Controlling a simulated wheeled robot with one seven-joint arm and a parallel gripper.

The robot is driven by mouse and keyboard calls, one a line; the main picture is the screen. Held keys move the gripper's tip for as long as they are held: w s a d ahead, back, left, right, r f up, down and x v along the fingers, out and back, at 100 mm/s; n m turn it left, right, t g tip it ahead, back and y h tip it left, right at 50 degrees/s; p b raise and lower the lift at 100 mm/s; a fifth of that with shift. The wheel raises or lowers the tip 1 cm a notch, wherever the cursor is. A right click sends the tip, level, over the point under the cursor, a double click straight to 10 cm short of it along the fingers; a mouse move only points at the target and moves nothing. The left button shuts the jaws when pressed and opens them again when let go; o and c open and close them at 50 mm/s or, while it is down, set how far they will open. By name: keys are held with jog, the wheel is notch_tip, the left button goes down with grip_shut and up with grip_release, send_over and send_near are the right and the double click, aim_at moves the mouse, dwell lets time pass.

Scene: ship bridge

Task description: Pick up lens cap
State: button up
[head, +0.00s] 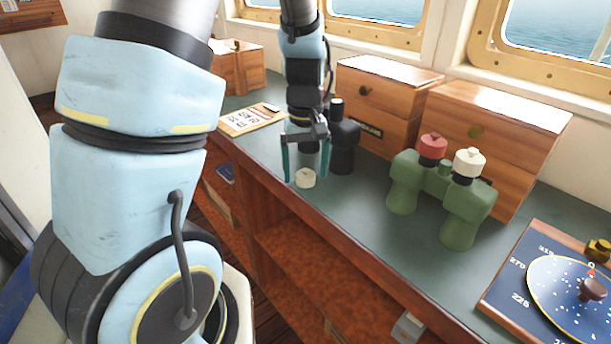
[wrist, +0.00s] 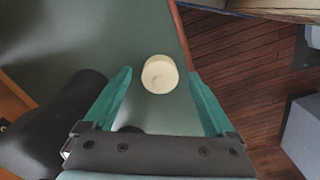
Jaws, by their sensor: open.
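A small cream lens cap (head: 305,178) lies on the green counter top near its front edge. In the wrist view the lens cap (wrist: 160,74) shows between and just beyond the fingertips, with nothing touching it. My gripper (head: 306,178) is open, its teal fingers pointing down just above the cap. The open fingers also show in the wrist view (wrist: 160,76). Green binoculars (head: 440,190) stand to the right, with a red cap (head: 433,147) and another cream cap (head: 469,162) on top.
Wooden boxes (head: 375,105) line the back. A blue chart board (head: 540,285) lies at the right. The counter (head: 345,215) is clear between the cap and the green binoculars.

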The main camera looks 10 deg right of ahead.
jog(key=shift+c, duration=0.3)
jog(key=c, duration=1.3)
jog(key=shift+r, duration=0.15)
jog(key=shift+c, duration=0.2)
